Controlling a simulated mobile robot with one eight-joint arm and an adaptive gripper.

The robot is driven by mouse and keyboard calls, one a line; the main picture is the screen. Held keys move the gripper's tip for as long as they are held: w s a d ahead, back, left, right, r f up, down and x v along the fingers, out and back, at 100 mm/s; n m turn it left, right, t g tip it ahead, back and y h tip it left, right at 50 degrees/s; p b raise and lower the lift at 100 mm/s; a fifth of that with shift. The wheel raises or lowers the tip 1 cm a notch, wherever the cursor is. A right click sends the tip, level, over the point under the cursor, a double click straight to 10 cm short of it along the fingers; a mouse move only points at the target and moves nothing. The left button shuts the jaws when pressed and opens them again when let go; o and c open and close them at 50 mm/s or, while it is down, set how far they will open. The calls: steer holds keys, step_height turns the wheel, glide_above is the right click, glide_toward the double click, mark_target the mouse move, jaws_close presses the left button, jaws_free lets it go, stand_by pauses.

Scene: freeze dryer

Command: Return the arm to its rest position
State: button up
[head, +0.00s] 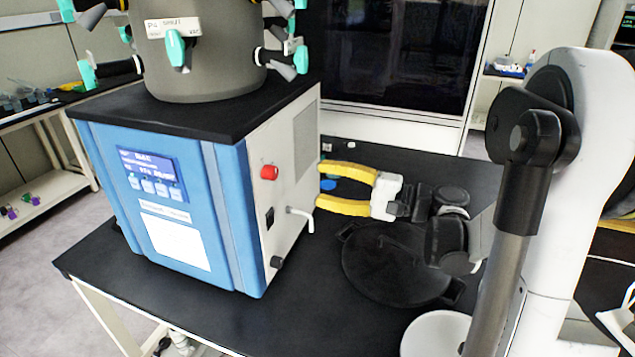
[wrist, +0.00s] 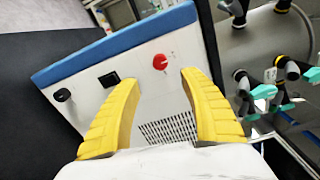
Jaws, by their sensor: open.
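My gripper (head: 318,190) is open and empty, with two yellow fingers pointing left at the side panel of the blue and white freeze dryer (head: 225,250). In the wrist view my gripper (wrist: 160,90) shows its fingers spread, with the white side panel (wrist: 130,95) beyond them. The red knob (head: 269,172) is on that panel; it also shows between the fingers in the wrist view (wrist: 160,62). Neither finger appears to hold anything. My arm reaches in from the right of the head view.
A grey drum (head: 205,60) with teal-handled valves stands on the freeze dryer. A black round lid-like disc (head: 385,265) lies on the black table (head: 300,320) below my gripper. A blue round object (head: 328,185) lies behind the fingers. The table's front is clear.

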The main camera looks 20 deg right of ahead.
steer(key=shift+a, duration=0.1)
steer(key=s+a+f+n+g+h, duration=0.2)
steer(key=s+a+f, duration=0.1)
steer(key=a, duration=0.2)
steer(key=s+a+f+n+g+h, duration=0.1)
steer(key=s+a+f+g+h, duration=0.15)
steer(key=a, duration=0.35)
steer(key=s+d+f+n+h, duration=0.1)
steer(key=s+n+h, duration=0.3)
steer(key=s, duration=0.2)
steer(key=s+d+f+n+g+h, duration=0.1)
steer(key=s+f+n+h, duration=0.1)
steer(key=s+n+h, duration=0.2)
steer(key=shift+s+d, duration=0.25)
steer(key=shift+s, duration=0.95)
